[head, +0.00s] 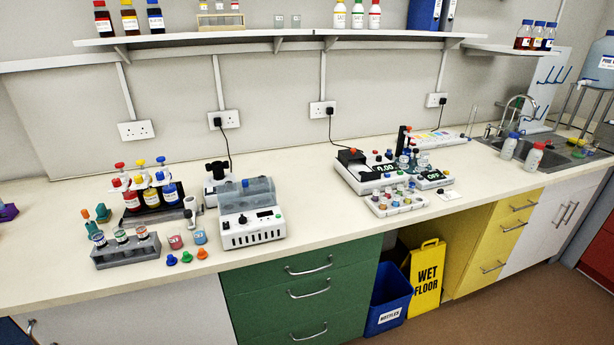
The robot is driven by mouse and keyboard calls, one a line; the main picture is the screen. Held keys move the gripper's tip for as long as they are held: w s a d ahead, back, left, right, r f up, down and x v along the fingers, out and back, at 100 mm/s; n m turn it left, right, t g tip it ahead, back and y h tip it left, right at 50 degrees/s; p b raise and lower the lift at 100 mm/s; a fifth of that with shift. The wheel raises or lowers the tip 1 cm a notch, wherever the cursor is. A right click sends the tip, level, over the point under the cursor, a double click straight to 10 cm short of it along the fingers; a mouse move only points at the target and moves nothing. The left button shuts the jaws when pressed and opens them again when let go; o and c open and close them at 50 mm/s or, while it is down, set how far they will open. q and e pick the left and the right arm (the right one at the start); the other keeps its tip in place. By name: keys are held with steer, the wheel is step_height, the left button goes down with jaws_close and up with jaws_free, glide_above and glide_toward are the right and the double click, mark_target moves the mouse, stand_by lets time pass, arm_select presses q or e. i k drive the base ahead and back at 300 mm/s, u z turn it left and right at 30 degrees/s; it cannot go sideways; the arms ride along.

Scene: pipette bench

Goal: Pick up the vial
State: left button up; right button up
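Several vials are in the head view, and I cannot tell which one is the task's vial. A small pink container (175,242) and a small blue container (199,237) stand on the bench just right of the rack. A white tray (396,208) right of the middle holds several small coloured-top pieces, too small to make out. Neither of my grippers is in view.
A white benchtop device (251,230) stands right of the rack, with coloured stoppers (186,257) near the front edge. Red, yellow and blue bottles (150,197) stand behind. A scale (375,177) is at centre right. The bench (310,215) is clear between the device and tray.

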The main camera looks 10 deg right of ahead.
mark_target(384, 201)
steer(key=u, duration=1.2)
steer(key=i, duration=1.05)
steer(key=z, duration=2.3)
